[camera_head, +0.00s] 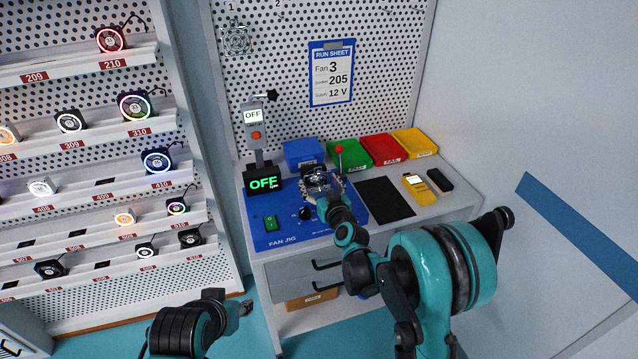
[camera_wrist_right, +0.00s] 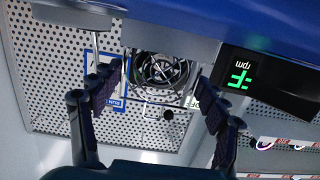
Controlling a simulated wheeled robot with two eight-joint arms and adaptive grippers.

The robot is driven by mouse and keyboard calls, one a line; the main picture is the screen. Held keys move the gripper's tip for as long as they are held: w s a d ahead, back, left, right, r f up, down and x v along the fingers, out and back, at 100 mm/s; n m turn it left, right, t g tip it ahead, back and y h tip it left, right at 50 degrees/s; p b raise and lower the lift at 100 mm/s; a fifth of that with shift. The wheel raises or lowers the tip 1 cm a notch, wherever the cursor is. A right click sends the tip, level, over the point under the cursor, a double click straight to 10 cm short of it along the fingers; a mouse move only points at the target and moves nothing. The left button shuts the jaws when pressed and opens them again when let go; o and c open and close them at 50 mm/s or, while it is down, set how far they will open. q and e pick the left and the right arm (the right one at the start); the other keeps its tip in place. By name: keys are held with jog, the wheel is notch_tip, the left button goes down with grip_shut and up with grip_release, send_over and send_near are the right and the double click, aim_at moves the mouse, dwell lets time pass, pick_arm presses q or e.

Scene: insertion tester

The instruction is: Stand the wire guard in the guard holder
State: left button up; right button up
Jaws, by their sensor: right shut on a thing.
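My right gripper (camera_head: 325,193) is at the fan jig (camera_head: 273,239) on the bench, in the head view. In the right wrist view its two dark fingers (camera_wrist_right: 160,92) stand on either side of a round wire guard (camera_wrist_right: 160,70), and it is shut on that guard. The guard also shows small and pale in the head view (camera_head: 320,184), above the back part of the jig. Whether it touches the jig is unclear. I cannot pick out the guard holder with certainty. My left gripper (camera_head: 243,307) is low in front of the bench; its fingers are too small to read.
Blue, green, red and yellow bins (camera_head: 380,149) line the bench's back. A red-knobbed lever (camera_head: 339,150) and an OFF display (camera_head: 263,184) stand near the gripper. Another wire guard (camera_head: 236,40) hangs on the pegboard. A black mat (camera_head: 385,203) lies right of the jig.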

jog(key=o, duration=1)
jog(key=v, duration=1.2)
jog(key=shift+s+r, duration=0.1)
jog(key=shift+s, duration=0.05)
jog(key=s+d+m+g+h, duration=0.1)
jog(key=s+d+g, duration=0.2)
jog(key=s, duration=0.6)
jog(key=s+d+f+m+g+h, duration=0.1)
jog(key=s+d+g+h, duration=0.1)
jog(key=s+d, duration=0.4)
jog(key=s+d+m+g+h, duration=0.1)
jog(key=s+d, duration=0.4)
jog(key=s, duration=0.7)
jog(key=shift+s+f+m+g+h, duration=0.15)
jog(key=shift+g+h, duration=0.15)
jog(key=shift+g, duration=0.4)
jog(key=shift+s+f+m+g+h, duration=0.15)
jog(key=shift+g+h, duration=0.15)
jog(key=shift+g, duration=0.4)
jog(key=shift+w+r, duration=0.1)
